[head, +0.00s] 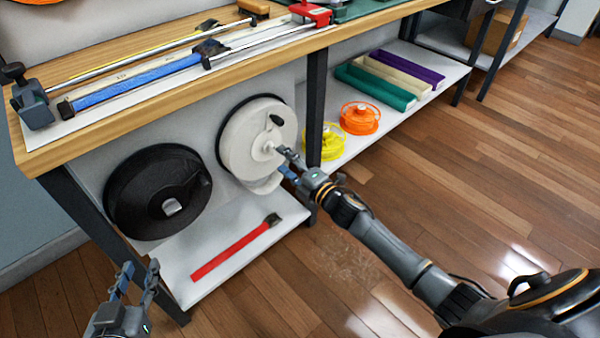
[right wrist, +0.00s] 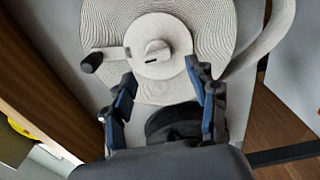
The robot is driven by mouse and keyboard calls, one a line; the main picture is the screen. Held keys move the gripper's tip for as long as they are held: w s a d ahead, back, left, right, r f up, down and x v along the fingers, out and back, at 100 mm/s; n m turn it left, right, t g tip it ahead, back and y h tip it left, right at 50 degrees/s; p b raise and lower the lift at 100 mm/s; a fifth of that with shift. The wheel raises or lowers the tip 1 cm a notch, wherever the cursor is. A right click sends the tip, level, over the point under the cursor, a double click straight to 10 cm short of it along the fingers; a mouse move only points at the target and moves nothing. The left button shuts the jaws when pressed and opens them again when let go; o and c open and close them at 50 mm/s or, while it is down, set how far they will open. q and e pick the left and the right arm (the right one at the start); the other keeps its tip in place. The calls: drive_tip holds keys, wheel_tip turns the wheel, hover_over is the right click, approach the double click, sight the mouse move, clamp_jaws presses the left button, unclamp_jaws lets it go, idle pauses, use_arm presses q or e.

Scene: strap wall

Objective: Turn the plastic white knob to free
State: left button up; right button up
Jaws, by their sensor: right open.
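The white knob (head: 268,147) is at the centre of a white reel (head: 243,140) hung under the workbench. In the right wrist view the knob (right wrist: 157,45) is a round light hub with a dark slot and a side arm ending in a black grip (right wrist: 91,62). My right gripper (head: 283,162) is in front of the reel, beside the knob. In the right wrist view its open fingers (right wrist: 163,92) stand apart below the knob with nothing between them. Contact with the knob cannot be told. My left gripper (head: 137,271) is open and empty at the lower left.
A black reel (head: 131,194) hangs left of the white one. A red strap (head: 234,250) lies on the low shelf below. Yellow (head: 327,143) and orange (head: 360,118) spools sit right of the bench leg (head: 316,105). The wooden floor is clear at the right.

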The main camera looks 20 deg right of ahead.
drive_tip(key=v, duration=0.7)
drive_tip(key=shift+s, duration=0.2)
